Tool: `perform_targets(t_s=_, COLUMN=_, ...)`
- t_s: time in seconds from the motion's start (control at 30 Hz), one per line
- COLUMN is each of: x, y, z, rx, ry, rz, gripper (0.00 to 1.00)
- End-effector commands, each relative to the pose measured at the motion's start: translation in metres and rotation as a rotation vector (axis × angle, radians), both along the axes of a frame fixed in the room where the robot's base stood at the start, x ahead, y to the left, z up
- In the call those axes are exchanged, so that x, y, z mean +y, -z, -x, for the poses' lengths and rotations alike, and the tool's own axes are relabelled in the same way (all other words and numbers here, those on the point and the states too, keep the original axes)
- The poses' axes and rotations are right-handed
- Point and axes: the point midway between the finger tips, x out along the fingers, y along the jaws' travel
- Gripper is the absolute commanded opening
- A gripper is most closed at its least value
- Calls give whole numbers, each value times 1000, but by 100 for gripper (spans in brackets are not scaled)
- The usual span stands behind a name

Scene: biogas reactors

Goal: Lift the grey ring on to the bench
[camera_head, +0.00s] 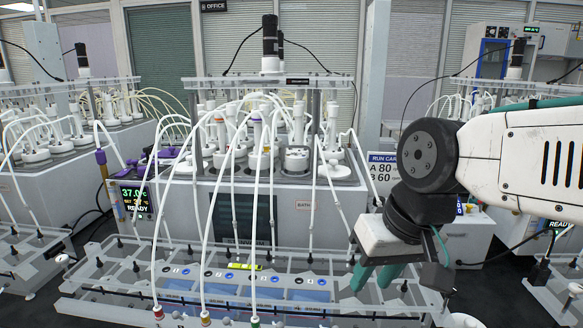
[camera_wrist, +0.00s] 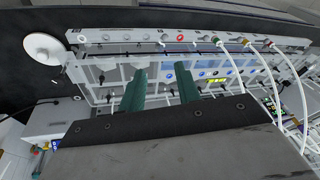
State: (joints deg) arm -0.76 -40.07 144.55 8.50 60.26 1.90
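My gripper (camera_head: 372,280) hangs at the right front of the middle unit, its two green fingers pointing down over the clear-panelled rack (camera_head: 110,285). In the wrist view my gripper (camera_wrist: 160,76) shows its fingers apart with nothing held between them; the rack (camera_wrist: 120,42) lies beyond them. I cannot make out a grey ring in either view. I cannot tell which surface is the bench. A round white disc (camera_wrist: 43,48) is at the upper left of the wrist view, beside the rack's end.
The middle water bath (camera_head: 290,215) carries several white reactors with tubes running down to the rack's front. Similar units stand left (camera_head: 30,180) and right. A white box (camera_head: 470,235) stands behind my arm. Dark floor (camera_head: 500,285) is open at the right.

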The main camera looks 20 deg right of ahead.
Motion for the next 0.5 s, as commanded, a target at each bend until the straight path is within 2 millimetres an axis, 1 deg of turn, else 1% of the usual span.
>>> perform_targets(t_s=0.03, x=17, y=-9, z=-29, rx=-69, ry=40, rz=-81, gripper=33)
perform_targets(t_s=0.07, x=28, y=-16, z=-48, rx=-118, ry=74, rz=-138, gripper=33)
perform_targets(t_s=0.1, x=43, y=-28, z=-75, rx=-187, ry=131, rz=-222, gripper=33)
perform_targets(t_s=0.17, x=61, y=-49, z=-118, rx=-290, ry=241, rz=-353, gripper=33)
perform_targets(t_s=0.2, x=69, y=-63, z=-147, rx=-356, ry=326, rz=-438, gripper=33)
perform_targets(t_s=0.23, x=73, y=-73, z=-167, rx=-401, ry=396, rz=-500, gripper=33)
perform_targets(t_s=0.27, x=75, y=-83, z=-187, rx=-445, ry=469, rz=-557, gripper=33)
perform_targets(t_s=0.3, x=75, y=-94, z=-211, rx=-499, ry=569, rz=-626, gripper=33)
perform_targets(t_s=0.4, x=64, y=-112, z=-259, rx=-607, ry=824, rz=-762, gripper=33)
perform_targets(t_s=0.5, x=47, y=-118, z=-289, rx=-685, ry=1049, rz=-839, gripper=33)
